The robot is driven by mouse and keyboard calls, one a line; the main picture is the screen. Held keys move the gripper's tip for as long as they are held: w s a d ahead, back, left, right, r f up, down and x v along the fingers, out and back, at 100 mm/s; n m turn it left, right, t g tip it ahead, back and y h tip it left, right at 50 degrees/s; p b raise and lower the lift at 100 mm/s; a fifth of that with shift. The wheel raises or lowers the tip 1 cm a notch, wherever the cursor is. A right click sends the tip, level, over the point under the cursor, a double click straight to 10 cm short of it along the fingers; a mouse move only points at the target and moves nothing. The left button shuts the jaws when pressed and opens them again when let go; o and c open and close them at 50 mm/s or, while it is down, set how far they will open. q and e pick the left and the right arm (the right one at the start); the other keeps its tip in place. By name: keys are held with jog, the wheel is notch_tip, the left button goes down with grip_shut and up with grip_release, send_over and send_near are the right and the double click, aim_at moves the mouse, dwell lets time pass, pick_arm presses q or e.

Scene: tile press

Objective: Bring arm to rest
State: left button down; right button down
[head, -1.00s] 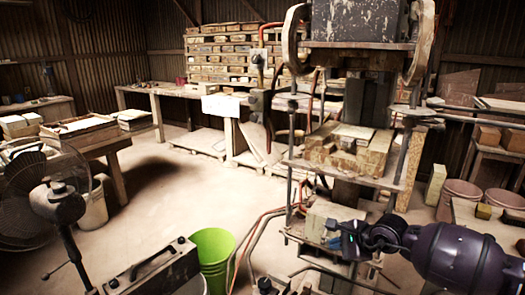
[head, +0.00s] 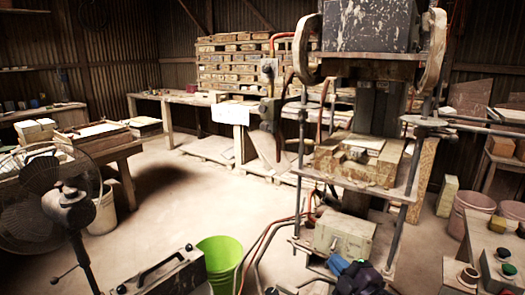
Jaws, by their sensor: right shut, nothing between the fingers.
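My right gripper (head: 338,265) is low at the bottom edge of the head view, in front of the press base. It is shut and empty, foreshortened, with part of my dark arm beside it. The tile press (head: 372,25) stands right of centre with its grey block on top. A wooden mould frame (head: 385,168) with a pale flat piece (head: 366,140) sits on its bed, above and apart from the gripper. My left gripper is not in view.
A green bucket (head: 217,262) and a grey case (head: 165,272) stand front left, near a black fan (head: 45,195). Hoses run beside the press. A bench with control buttons (head: 490,258) is at the lower right. The floor at centre left is clear.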

jog(key=s+d+f+m+g+h, duration=0.3)
jog(key=s+f+m, duration=0.5)
jog(key=s+f, duration=0.3)
jog(key=s+d+f+m+g+h, duration=0.3)
jog(key=s+d+f+m, duration=0.4)
jog(key=s+f, duration=0.5)
jog(key=s+m+h, duration=0.1)
jog(key=s, duration=0.4)
jog(key=shift+s+f+m+h, duration=0.3)
jog(key=shift+m+h, duration=0.1)
jog(key=shift+d, duration=0.1)
